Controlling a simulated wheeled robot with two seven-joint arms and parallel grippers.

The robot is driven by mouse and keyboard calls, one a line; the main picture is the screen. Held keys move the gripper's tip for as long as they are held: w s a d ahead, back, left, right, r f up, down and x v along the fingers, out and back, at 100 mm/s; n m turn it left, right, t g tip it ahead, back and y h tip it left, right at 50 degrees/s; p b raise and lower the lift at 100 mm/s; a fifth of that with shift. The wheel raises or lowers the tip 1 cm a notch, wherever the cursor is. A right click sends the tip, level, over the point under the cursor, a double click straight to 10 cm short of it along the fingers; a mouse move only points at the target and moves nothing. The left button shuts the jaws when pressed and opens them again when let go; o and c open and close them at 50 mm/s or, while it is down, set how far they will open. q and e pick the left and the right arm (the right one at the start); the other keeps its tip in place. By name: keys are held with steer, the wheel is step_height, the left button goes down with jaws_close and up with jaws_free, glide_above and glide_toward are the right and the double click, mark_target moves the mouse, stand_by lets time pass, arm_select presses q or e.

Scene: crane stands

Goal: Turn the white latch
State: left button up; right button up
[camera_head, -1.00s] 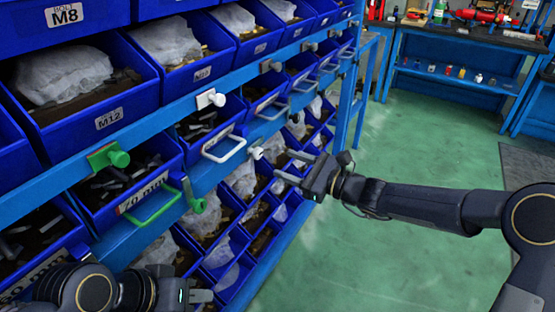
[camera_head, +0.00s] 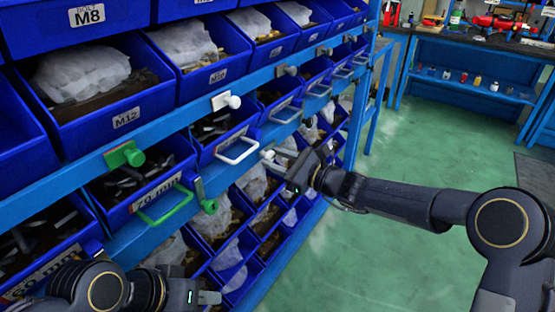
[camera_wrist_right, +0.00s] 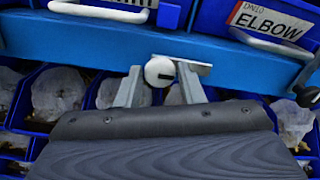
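A white round knob with a plate (camera_head: 267,154) sits on the blue rail below the white drawer handle. The right wrist view shows this white latch knob (camera_wrist_right: 160,71) up close, with a short dark mark on its face. My right gripper (camera_head: 281,162) is at this knob. In the right wrist view the two fingers of my right gripper (camera_wrist_right: 160,88) are apart, one on each side of the knob; whether they touch it is unclear. A second white knob on a plate (camera_head: 226,101) is on the rail above. My left gripper (camera_head: 208,297) is low at the left, away from the latch, its finger gap unclear.
Blue bins with bagged parts fill the rack at left. A green knob (camera_head: 124,156), a green handle (camera_head: 165,208) and a lower green knob (camera_head: 209,206) are left of the white handle (camera_head: 238,151). Open green floor (camera_head: 400,150) lies right, with a blue workbench (camera_head: 470,88) behind.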

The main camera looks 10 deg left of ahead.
steer(key=c, duration=0.5)
steer(key=shift+f+n+b, duration=0.2)
steer(key=shift+n+b, duration=0.2)
steer(key=shift+b, duration=0.5)
steer(key=shift+c, duration=0.2)
steer(key=n+b, duration=1.2)
steer(key=b, duration=0.3)
steer(key=shift+f+b, duration=0.15)
steer(key=shift+b, duration=0.15)
steer(key=shift+n+b, duration=1.8)
steer(key=shift+n, duration=0.5)
steer(key=shift+r, duration=0.2)
steer(key=o, duration=1)
